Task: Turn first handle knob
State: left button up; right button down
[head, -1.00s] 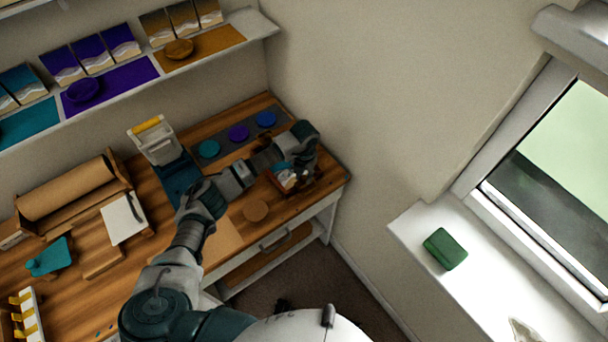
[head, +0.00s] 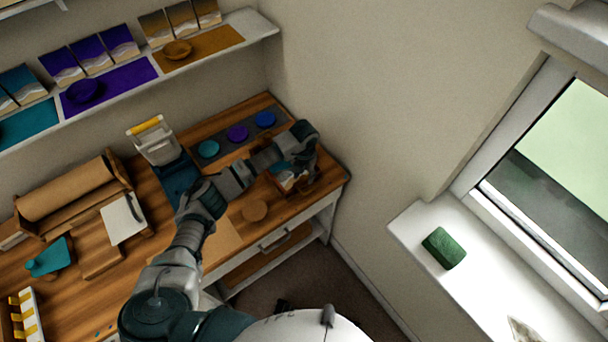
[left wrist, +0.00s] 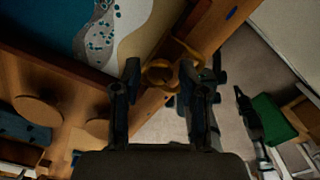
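A wooden tray with a teal, white and sand resin picture (head: 284,180) sits at the right end of the workbench, and the resin picture also shows in the left wrist view (left wrist: 118,35). A brass-coloured, curved handle with a knob (left wrist: 160,74) sits at the tray's wooden edge. My left gripper (head: 305,165) is over the tray and partly hides it. In the left wrist view my left gripper (left wrist: 160,80) has its two fingers apart, with the knob between their tips. I cannot tell whether the fingers touch it. My right gripper is not seen.
Teal, purple and blue discs (head: 237,132) lie on a grey strip behind the arm. A round wooden disc (head: 255,210) lies in front. A white container with a yellow handle (head: 155,140) stands at the back. The wall is close on the right; a green block (head: 444,248) lies on the windowsill.

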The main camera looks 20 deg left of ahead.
pick_arm(q)
jog(key=shift+r, duration=0.4)
notch_tip(320, 180, up, 11)
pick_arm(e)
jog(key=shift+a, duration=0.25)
pick_arm(q)
jog(key=n, duration=0.1)
send_near(304, 177)
notch_tip(304, 177, down, 9)
jog(key=shift+s+r+p, duration=0.1)
jog(key=shift+s+p, duration=0.05)
jog(key=shift+p, duration=0.55)
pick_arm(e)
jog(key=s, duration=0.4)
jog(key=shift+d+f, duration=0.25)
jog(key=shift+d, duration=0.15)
